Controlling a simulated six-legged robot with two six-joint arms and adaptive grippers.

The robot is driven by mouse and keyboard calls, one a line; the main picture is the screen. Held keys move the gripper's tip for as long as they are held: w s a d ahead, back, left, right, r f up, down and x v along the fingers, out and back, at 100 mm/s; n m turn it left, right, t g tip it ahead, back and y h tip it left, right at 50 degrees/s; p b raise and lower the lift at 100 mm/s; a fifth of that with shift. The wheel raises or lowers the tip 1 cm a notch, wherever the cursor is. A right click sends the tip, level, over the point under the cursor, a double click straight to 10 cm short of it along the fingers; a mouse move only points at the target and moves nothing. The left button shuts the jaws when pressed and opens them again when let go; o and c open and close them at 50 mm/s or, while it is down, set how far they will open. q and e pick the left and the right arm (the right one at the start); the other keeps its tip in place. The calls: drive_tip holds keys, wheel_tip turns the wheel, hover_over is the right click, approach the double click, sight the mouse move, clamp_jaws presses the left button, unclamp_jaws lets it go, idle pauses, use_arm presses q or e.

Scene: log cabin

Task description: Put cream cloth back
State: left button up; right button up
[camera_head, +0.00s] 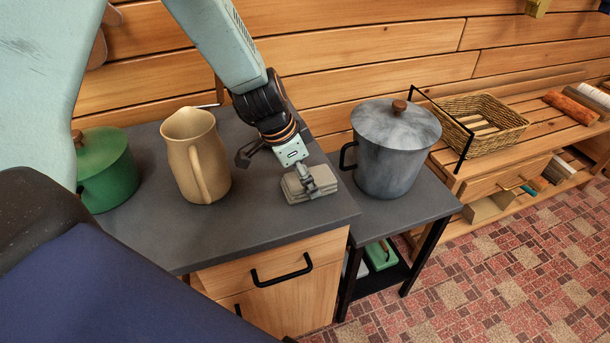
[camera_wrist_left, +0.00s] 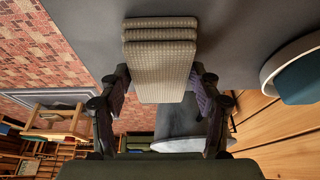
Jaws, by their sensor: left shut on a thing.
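The cream cloth (camera_head: 297,190) is a folded, layered stack at the right part of the dark grey counter (camera_head: 265,222), between the tan jug and the grey pot. My left gripper (camera_head: 308,180) reaches down from above, with its fingers closed on the cloth. In the left wrist view, the cloth (camera_wrist_left: 160,65) shows its folded layers between the two fingers (camera_wrist_left: 160,90). I cannot tell whether it rests on the counter or hangs just above it. My right gripper is not in view.
A tan jug (camera_head: 198,160) and green pot (camera_head: 105,170) stand left of the cloth. A lidded grey pot (camera_head: 395,155) stands close on its right. A wicker basket (camera_head: 490,125) sits on the wooden bench farther right. The counter's front area is clear.

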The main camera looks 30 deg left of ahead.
sight(295, 181)
use_arm(q)
drive_tip(key=o, duration=0.8)
drive_tip(key=shift+f, duration=0.15)
drive_tip(key=shift+c, duration=0.2)
drive_tip(key=shift+o, duration=1.3)
drive_tip(key=shift+r+p, duration=0.35)
drive_tip(key=shift+r, duration=0.05)
drive_tip(key=p+v, duration=0.5)
drive_tip(key=v, duration=0.1)
drive_tip(key=shift+a+r+p, duration=0.1)
drive_tip(key=shift+r+p, duration=0.2)
drive_tip(key=shift+p, duration=0.1)
drive_tip(key=p+v, duration=0.5)
drive_tip(key=shift+s, duration=0.15)
